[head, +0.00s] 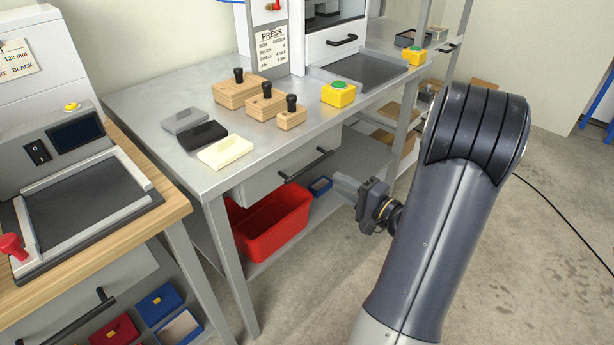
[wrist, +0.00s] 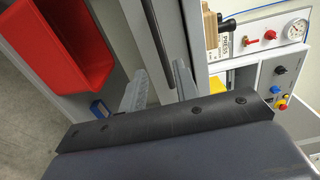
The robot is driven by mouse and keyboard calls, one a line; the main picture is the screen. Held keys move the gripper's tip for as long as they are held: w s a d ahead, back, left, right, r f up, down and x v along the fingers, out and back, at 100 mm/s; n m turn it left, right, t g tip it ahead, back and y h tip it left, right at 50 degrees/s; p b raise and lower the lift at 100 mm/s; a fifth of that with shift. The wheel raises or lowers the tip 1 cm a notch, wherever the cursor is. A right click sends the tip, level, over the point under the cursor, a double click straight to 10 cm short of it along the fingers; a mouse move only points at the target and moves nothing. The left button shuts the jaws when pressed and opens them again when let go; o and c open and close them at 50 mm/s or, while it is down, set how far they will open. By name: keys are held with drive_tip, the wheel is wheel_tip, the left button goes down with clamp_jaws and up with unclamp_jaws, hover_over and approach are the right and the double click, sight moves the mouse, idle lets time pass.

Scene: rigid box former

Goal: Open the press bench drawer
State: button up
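The press bench drawer (head: 268,178) is a grey front under the metal bench top and looks shut, roughly flush with the bench. Its black bar handle (head: 305,166) runs along the front. My gripper (head: 343,187) is near the right end of the handle, slightly lower and in front of it in the head view. In the wrist view, my gripper (wrist: 158,88) has its two grey fingers apart. The black handle (wrist: 155,42) runs down the picture, its lower end lying between the fingers. I cannot tell how deep the handle sits between them; no grip shows.
A red bin (head: 272,225) and a small blue box (head: 320,187) stand on the shelf below. The bench top (head: 165,100) carries wooden blocks with black knobs (head: 265,103), coloured slabs (head: 226,151) and a yellow button box (head: 338,94). Floor in front is clear.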

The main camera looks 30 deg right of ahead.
sight(310, 167)
drive_tip(key=x, duration=1)
drive_tip(key=shift+w, duration=0.35)
clamp_jaws()
